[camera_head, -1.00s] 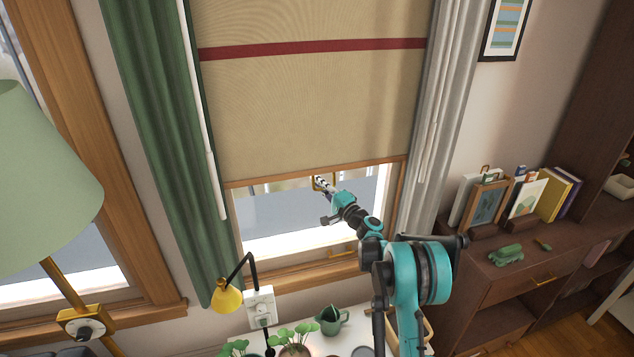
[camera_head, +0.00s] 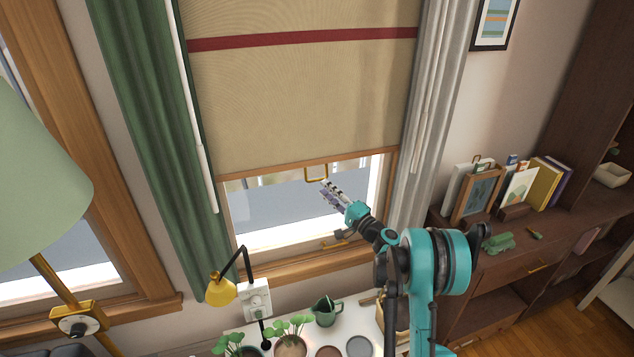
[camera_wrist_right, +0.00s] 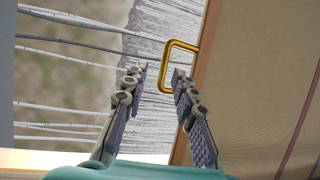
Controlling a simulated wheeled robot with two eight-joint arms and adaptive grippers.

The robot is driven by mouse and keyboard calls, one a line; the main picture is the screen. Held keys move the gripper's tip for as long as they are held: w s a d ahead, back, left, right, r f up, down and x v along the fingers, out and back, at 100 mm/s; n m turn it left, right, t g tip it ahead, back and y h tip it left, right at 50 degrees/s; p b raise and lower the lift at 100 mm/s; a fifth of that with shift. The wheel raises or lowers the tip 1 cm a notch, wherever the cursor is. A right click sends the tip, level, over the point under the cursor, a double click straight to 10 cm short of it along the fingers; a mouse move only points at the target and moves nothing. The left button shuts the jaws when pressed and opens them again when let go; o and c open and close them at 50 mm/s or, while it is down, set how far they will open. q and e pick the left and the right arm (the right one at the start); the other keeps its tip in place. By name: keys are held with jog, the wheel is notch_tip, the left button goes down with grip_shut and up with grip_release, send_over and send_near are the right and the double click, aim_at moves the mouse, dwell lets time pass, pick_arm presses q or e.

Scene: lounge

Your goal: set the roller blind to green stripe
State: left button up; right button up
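The roller blind (camera_head: 290,105) is beige and hangs partway down the window, with one dark red stripe (camera_head: 300,39) across it. No green stripe shows on it. A gold pull handle (camera_head: 316,174) hangs below its wooden bottom bar (camera_head: 262,170). My right gripper (camera_head: 328,190) is just below the handle and to its right. In the right wrist view my right gripper (camera_wrist_right: 159,75) has its fingers apart and empty, with the handle (camera_wrist_right: 172,62) just beyond the tips, near the right finger. My left gripper is not in view.
A yellow lamp (camera_head: 222,288) and a white switch plate (camera_head: 257,299) are below left of the window. Potted plants (camera_head: 291,345) and a green jug (camera_head: 325,311) stand on a white table. Curtains flank the blind. A dark shelf with books stands right.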

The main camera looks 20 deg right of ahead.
jog(key=v, duration=0.2)
jog(key=shift+s+d+f, duration=0.1)
jog(key=shift+s+d, duration=0.05)
jog(key=shift+s, duration=0.2)
jog(key=s+a+r+n+g+h, duration=0.1)
jog(key=s+a+r+n+g, duration=0.2)
jog(key=s+a, duration=0.4)
jog(key=s+a+r+n+g, duration=0.2)
jog(key=s+a+n+g, duration=0.2)
jog(key=s+a, duration=0.3)
jog(key=s+d+f+n+g+h, duration=0.1)
jog(key=s+f+n+g+h, duration=0.1)
jog(key=s, duration=1.1)
jog(key=s+d+f+n+g+h, duration=0.2)
jog(key=s+f+n+h, duration=0.1)
jog(key=s, duration=0.9)
jog(key=shift+s+d+f+h, duration=0.25)
jog(key=shift+s+f+h, duration=0.15)
jog(key=shift+f+h, duration=0.6)
